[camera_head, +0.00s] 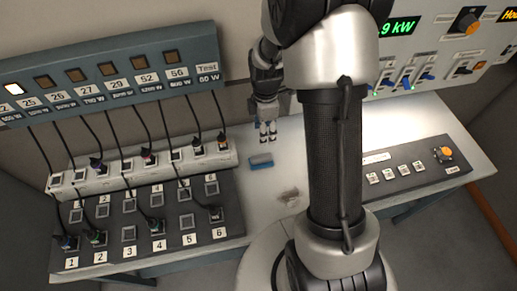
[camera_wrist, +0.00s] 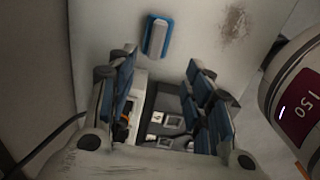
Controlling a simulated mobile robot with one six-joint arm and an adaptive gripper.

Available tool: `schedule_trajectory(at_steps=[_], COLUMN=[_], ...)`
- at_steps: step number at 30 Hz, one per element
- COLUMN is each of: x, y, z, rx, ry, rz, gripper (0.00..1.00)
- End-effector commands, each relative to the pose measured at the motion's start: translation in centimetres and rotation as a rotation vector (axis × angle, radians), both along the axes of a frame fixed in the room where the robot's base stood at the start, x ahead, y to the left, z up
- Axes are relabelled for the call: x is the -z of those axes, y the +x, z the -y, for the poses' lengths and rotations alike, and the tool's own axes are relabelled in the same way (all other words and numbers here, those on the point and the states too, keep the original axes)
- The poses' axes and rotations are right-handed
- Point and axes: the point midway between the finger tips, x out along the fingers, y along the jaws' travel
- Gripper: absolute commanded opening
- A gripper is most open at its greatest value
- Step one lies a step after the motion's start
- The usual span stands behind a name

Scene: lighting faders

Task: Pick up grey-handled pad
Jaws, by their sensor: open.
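The grey-handled pad (camera_head: 261,161) lies on the pale table top, a small blue block with a grey handle along its top. In the wrist view the pad (camera_wrist: 157,37) shows its grey handle framed by blue, above and beyond my fingertips. My gripper (camera_head: 268,137) points down over the table, close to the pad and just behind it in the head view. In the wrist view my gripper (camera_wrist: 160,84) has its blue-padded fingers spread apart, with nothing between them. The pad is apart from the fingers.
A dark smudge (camera_head: 289,197) marks the table in front of the pad. A grey socket panel (camera_head: 145,246) with plugs and cables stands to the left, below a labelled lamp strip (camera_head: 110,93). A dark button panel (camera_head: 410,171) stands to the right. The table around the pad is clear.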

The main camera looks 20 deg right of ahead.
Motion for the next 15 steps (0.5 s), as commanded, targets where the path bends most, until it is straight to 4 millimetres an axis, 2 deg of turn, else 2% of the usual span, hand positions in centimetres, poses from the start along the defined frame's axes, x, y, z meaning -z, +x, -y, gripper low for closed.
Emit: schedule_trajectory(at_steps=[9,15], x=[7.0,10.5], y=[-0.2,-0.1], z=[-0.1,-0.1], rx=[-0.002,-0.001], ry=[0.001,0.001], rz=[-0.007,-0.005], gripper=[0.47,0.47])
